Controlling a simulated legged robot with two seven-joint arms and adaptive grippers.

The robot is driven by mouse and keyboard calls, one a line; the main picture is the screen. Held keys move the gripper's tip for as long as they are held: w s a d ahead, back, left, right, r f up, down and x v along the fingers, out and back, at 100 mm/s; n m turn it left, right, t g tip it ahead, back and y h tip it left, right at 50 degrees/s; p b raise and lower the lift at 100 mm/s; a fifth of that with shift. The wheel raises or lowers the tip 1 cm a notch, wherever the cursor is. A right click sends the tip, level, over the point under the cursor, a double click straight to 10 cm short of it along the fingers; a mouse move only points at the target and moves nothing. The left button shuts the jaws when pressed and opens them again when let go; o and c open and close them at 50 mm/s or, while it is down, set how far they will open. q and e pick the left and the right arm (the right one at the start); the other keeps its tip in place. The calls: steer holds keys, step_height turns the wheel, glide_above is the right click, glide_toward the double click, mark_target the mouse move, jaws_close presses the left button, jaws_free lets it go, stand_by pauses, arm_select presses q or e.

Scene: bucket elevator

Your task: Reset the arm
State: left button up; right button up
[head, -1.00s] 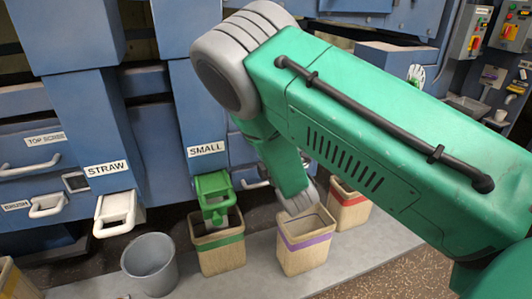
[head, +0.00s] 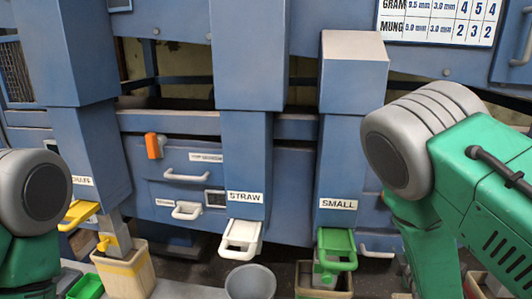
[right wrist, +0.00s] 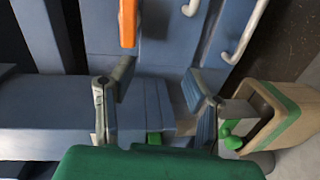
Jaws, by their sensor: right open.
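My right arm (head: 435,195), green with a ribbed grey joint, stands bent at the right of the head view, its lower link reaching down past the bottom edge. Its gripper (right wrist: 158,85) shows in the right wrist view with two grey fingers spread apart and nothing between them. Blue machine panels lie beyond the fingers. My left arm (head: 35,200) shows only its grey joint and part of a green link at the left edge; its gripper is out of frame.
The blue machine has a STRAW chute (head: 243,170) and a SMALL chute (head: 340,170), with a white spout (head: 242,238) and green spout (head: 336,250). Below stand a grey bucket (head: 250,283) and a yellow-banded bin (head: 125,275). An orange handle (head: 154,146) juts out. A green-banded bin (right wrist: 290,120) is right of the fingers.

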steer(key=s+a+f+m+g+y, duration=0.25)
steer(key=s+f+m+g, duration=0.6)
steer(key=s+f, duration=0.9)
steer(key=s+a+f+m+g+y, duration=0.1)
steer(key=s+a+f+m+g, duration=0.1)
steer(key=s, duration=0.6)
steer(key=s+a+f+m+g, duration=0.2)
steer(key=s+a+g, duration=0.3)
steer(key=s, duration=0.4)
steer(key=shift+s+m+y, duration=0.25)
steer(key=shift+m+y, duration=0.1)
steer(key=shift+m, duration=0.2)
steer(key=shift+w, duration=0.15)
